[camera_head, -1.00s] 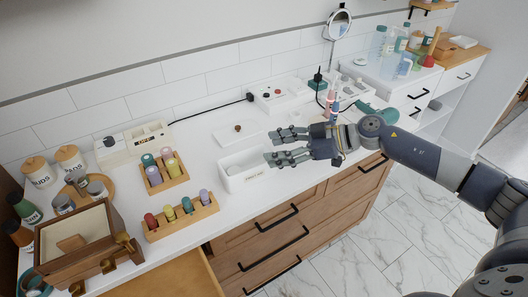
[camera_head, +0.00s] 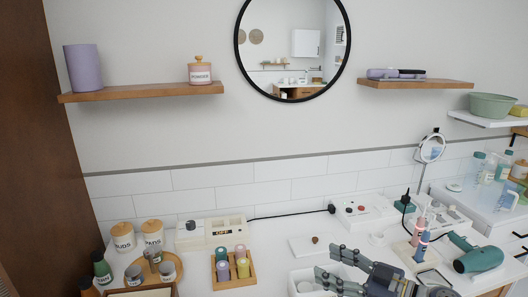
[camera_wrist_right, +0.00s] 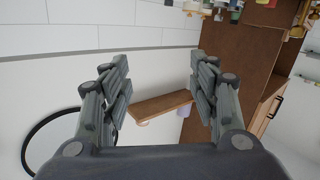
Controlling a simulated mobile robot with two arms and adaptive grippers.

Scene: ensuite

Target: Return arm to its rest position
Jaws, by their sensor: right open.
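My right gripper (camera_head: 330,268) is open at the bottom of the head view, right of centre. Its fingers point left over the counter, in front of a white bin (camera_head: 301,279) that it partly covers. In the right wrist view my right gripper (camera_wrist_right: 160,85) shows both fingers wide apart with nothing between them close by. A wooden wall shelf (camera_wrist_right: 160,104) shows beyond the fingers. My left gripper is not in view.
The white counter (camera_head: 200,285) holds a wooden rack of coloured bottles (camera_head: 233,268), a teal hair dryer (camera_head: 478,259) and a standing mirror (camera_head: 431,150). Shelves (camera_head: 145,91) and a round mirror (camera_head: 292,45) hang on the wall. The space above the counter is clear.

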